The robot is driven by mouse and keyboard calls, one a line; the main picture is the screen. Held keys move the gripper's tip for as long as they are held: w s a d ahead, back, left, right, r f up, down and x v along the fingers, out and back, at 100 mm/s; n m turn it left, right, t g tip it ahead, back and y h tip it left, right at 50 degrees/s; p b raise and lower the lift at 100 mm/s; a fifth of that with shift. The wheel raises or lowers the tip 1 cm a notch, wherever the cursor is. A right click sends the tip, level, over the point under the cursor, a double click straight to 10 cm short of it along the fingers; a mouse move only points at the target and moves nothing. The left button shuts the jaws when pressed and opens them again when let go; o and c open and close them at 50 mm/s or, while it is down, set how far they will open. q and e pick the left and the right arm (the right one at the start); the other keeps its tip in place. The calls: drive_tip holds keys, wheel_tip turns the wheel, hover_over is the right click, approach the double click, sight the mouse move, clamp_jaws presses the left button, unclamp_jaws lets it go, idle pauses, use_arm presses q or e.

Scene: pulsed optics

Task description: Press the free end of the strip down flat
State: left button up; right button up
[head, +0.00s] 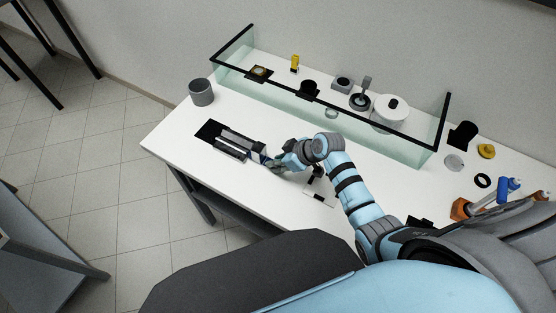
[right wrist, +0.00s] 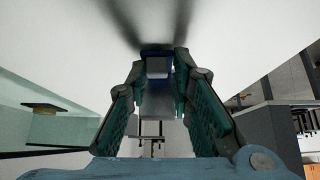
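On the white table, a grey, bar-shaped assembly (head: 232,146) lies on a black mat (head: 208,131) at the left front. I cannot pick out the strip's free end at this size. My right gripper (head: 272,162) is at the right end of this assembly, low over the table. In the right wrist view, its teal-padded fingers (right wrist: 160,75) close in on both sides of a small grey block with a dark blue edge (right wrist: 157,66). The block appears held between the fingertips. My left gripper is not in view.
A glass-walled enclosure with a black rim (head: 325,98) runs along the back with several optical parts inside. A grey cup (head: 201,92) stands at the back left. A black-and-white stand (head: 318,188) is just right of my gripper. Bare table lies in front of the mat.

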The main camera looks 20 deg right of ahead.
drive_tip(key=o, duration=0.3)
drive_tip(key=v, duration=1.2)
drive_tip(key=shift+w, duration=0.1)
drive_tip(key=shift+d, duration=0.1)
